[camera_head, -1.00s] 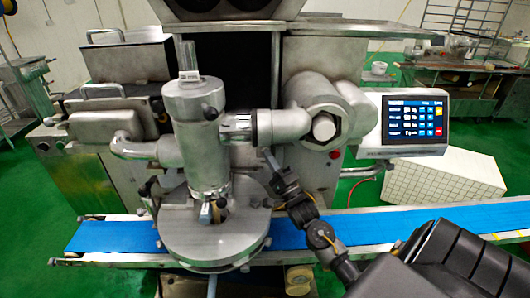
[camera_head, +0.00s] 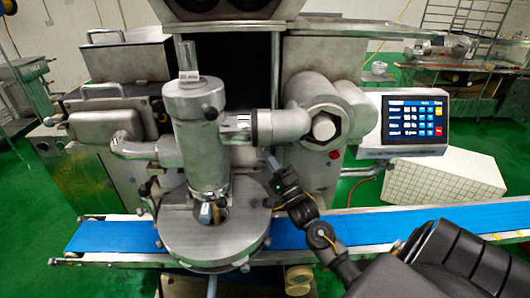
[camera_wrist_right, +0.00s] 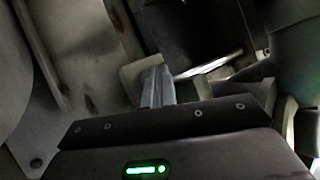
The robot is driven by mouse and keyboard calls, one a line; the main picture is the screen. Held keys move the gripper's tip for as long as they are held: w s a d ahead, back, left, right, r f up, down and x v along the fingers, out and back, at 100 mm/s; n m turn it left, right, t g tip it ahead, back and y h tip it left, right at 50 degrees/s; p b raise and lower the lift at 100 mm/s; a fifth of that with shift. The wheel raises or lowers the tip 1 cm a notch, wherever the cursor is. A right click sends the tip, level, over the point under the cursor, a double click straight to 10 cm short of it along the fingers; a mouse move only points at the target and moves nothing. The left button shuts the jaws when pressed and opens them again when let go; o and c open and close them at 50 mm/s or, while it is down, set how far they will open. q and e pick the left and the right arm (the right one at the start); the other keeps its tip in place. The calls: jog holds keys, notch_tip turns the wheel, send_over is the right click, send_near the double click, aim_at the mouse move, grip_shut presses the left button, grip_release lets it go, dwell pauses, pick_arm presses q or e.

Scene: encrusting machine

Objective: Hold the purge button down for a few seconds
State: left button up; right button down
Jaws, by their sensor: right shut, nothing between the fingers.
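My right gripper (camera_head: 267,155) reaches up from the lower right to just below the horizontal steel pipe, in front of the machine body. Its fingers are shut and empty. In the right wrist view the closed fingertips (camera_wrist_right: 156,78) end at a pale block-like part (camera_wrist_right: 132,74); I cannot tell whether they touch it. I cannot make out a marked purge button. My left gripper is not in view.
The upright steel cylinder (camera_head: 193,130) stands over a round steel plate (camera_head: 210,245) left of my gripper. A blue conveyor belt (camera_head: 390,222) runs beneath. The thick pipe joint (camera_head: 325,125) is close on the right. A lit touch panel (camera_head: 416,118) stands farther right.

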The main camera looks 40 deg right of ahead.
jog(key=shift+s, duration=0.1)
dwell(0.5)
jog(key=shift+s+a+p, duration=0.45)
jog(key=shift+s, duration=0.05)
jog(key=shift+s, duration=0.1)
jog(key=s+a+p, duration=0.1)
jog(key=s, duration=0.1)
jog(key=s+a+p, duration=0.1)
jog(key=a, duration=0.1)
jog(key=shift+s, duration=0.4)
dwell(0.4)
